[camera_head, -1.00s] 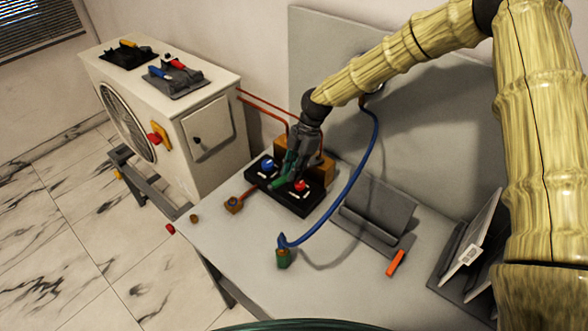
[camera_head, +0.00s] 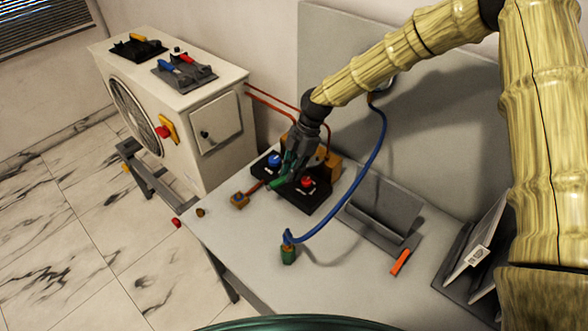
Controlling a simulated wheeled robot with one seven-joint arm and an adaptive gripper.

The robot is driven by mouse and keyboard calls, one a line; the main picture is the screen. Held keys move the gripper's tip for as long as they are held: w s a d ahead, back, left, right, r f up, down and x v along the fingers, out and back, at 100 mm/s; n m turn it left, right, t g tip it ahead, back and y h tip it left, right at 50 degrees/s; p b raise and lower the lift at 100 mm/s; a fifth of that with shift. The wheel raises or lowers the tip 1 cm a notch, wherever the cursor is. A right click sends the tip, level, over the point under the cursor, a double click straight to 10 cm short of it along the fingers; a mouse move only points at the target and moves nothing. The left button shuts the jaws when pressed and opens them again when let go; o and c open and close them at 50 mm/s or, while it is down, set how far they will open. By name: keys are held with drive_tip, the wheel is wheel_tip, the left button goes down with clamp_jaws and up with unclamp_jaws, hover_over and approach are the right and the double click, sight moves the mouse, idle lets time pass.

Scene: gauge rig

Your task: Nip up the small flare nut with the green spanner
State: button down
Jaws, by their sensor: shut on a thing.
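My gripper (camera_head: 291,169) is shut on the green spanner (camera_head: 277,183). It holds the spanner low over the black block with the blue knob (camera_head: 274,160) and the red knob (camera_head: 307,182). The spanner's lower end slants down to the left, close to a short copper pipe (camera_head: 256,186) at the block's left side. A brass fitting (camera_head: 239,200) sits at the pipe's outer end. The small flare nut is too small to make out, and I cannot tell whether the spanner touches it.
A blue hose (camera_head: 362,179) runs from the back panel to a green-bodied fitting (camera_head: 288,254) on the bench (camera_head: 330,279). A grey holder (camera_head: 383,210) and an orange item (camera_head: 400,262) are to the right. The outdoor unit (camera_head: 217,92), with tools on top, stands at left.

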drive_tip(key=shift+s+a, duration=0.35)
drive_tip(key=shift+a, duration=0.2)
drive_tip(key=shift+r, duration=0.1)
drive_tip(key=shift+r+p, duration=1)
drive_tip(key=shift+r, duration=1.15)
drive_tip(key=shift+s+a, duration=0.1)
